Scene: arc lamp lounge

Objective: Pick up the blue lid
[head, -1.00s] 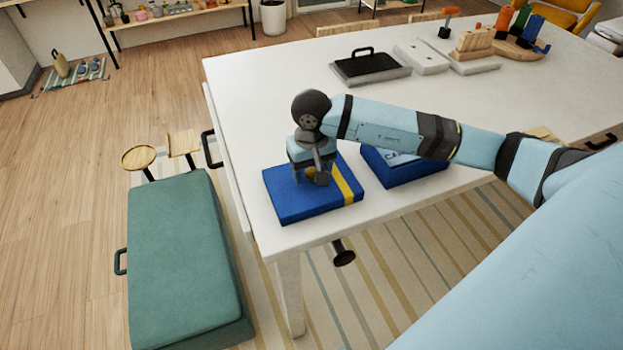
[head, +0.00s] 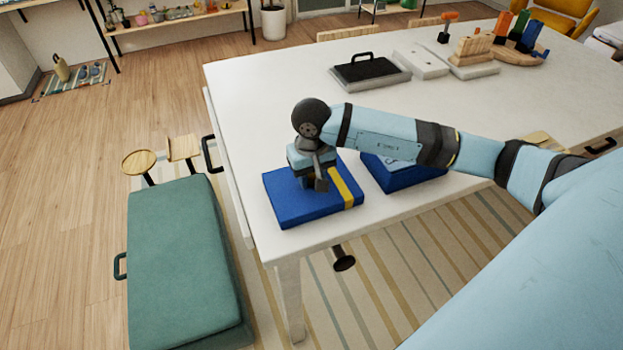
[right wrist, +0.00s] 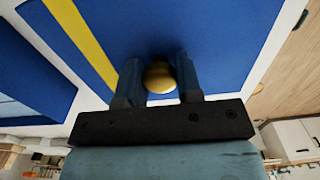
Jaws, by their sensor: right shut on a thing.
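The blue lid (head: 288,203) has a yellow stripe and lies flat at the table's near left corner. My right gripper (head: 311,184) is over the lid, pointing down. In the right wrist view its two fingers (right wrist: 159,82) stand on either side of the knob, shut on it. In the head view the gripper hides the knob. I cannot tell whether the lid is lifted off the table. My left gripper is not in view.
A blue box (head: 402,176) stands just right of the lid, partly behind my right arm. A dark tray with a handle (head: 370,72) lies farther back on the white table (head: 260,100). A green cushioned bench (head: 180,255) is at the left.

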